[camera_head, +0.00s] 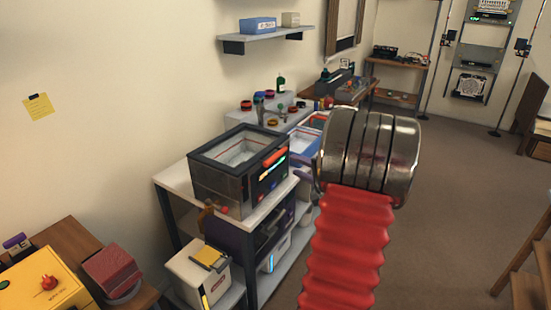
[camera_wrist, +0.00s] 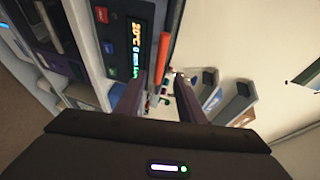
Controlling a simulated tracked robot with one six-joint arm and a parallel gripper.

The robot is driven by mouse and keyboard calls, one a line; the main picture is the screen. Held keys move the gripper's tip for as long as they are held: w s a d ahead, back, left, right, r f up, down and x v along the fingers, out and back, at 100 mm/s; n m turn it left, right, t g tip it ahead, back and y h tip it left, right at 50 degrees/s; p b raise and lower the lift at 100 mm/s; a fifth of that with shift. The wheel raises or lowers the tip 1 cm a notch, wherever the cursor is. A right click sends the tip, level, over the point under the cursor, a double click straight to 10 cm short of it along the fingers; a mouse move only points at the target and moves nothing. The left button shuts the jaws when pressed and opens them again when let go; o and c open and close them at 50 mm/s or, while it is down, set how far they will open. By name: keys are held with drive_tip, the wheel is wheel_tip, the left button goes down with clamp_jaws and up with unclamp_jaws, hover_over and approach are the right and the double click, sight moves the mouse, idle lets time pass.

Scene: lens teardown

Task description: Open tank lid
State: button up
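The tank (camera_head: 225,190) is a dark box with a framed, clear-topped lid (camera_head: 205,153), standing on a white-topped stand. The lid looks closed. An orange-red handle (camera_head: 274,158) sits at the lid's front edge, above a lit control panel. In the wrist view the handle (camera_wrist: 162,62) shows as an upright bar beside the panel's display (camera_wrist: 136,38), which reads about 20°C. My gripper (camera_wrist: 160,90) is open, its two dark fingers on either side of the line to the handle. The handle appears just beyond the fingertips; contact cannot be told. The gripper is not visible in the head view.
The white-topped stand (camera_head: 173,181) has lower shelves with boxes. A bench behind holds a blue-rimmed tray (camera_head: 304,144) and several small jars. A wall shelf (camera_head: 265,36) hangs above. A yellow box (camera_head: 45,288) is at lower left.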

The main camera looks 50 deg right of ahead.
sight(277, 158)
drive_tip(key=x, duration=1.3)
drive_tip(key=shift+w, duration=0.3)
drive_tip(key=shift+c, duration=0.3)
drive_tip(key=shift+f, duration=0.1)
clamp_jaws()
drive_tip(key=shift+a, duration=0.1)
